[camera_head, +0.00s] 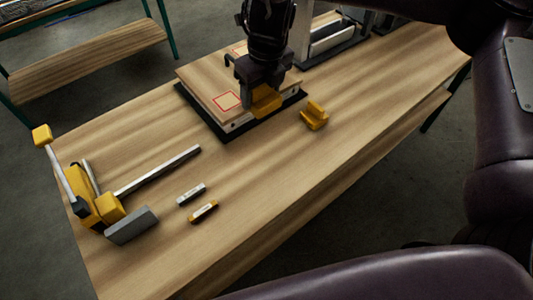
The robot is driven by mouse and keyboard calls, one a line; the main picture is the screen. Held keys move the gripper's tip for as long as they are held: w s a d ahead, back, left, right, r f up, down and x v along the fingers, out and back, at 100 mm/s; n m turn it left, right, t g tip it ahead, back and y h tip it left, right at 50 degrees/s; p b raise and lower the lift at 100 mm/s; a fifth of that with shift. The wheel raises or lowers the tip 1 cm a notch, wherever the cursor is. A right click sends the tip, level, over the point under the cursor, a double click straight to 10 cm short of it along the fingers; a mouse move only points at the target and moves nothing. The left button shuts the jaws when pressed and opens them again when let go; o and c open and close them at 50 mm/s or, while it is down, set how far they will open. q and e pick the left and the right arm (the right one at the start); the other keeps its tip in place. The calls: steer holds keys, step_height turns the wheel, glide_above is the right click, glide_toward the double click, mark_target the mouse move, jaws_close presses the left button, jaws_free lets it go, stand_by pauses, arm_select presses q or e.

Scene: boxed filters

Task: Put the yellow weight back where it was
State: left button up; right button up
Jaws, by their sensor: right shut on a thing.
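My right gripper (262,98) comes down from the top over the near right corner of a flat wooden box (207,82). It is shut on a yellow block, the yellow weight (267,101), partly hidden by the jaws. The weight is at the box's right edge; I cannot tell whether it touches the box. The box top has a red square outline (227,101) left of the gripper and part of another red mark behind. The box rests on a dark mat (235,133). My left gripper is not in view.
A separate yellow stepped piece (314,115) stands on the table right of the mat. A yellow-and-grey clamp (100,205) and two small bars (203,212) lie at the left front. A framed fixture (335,36) stands behind. The table's (290,185) front middle is clear.

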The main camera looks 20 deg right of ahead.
steer(key=f, duration=0.5)
steer(key=f+b, duration=0.1)
steer(key=f, duration=0.9)
steer(key=shift+w, duration=0.3)
step_height(320, 180, down, 3)
steer(key=shift+s+f+b, duration=0.1)
steer(key=shift+f+b, duration=0.05)
steer(key=shift+b, duration=0.55)
steer(key=shift+f, duration=0.5)
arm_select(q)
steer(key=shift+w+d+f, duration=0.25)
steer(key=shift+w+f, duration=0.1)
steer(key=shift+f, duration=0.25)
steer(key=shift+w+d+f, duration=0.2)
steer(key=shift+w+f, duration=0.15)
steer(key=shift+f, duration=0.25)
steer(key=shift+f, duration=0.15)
arm_select(e)
steer(key=o, duration=1.7)
steer(key=shift+f, duration=0.15)
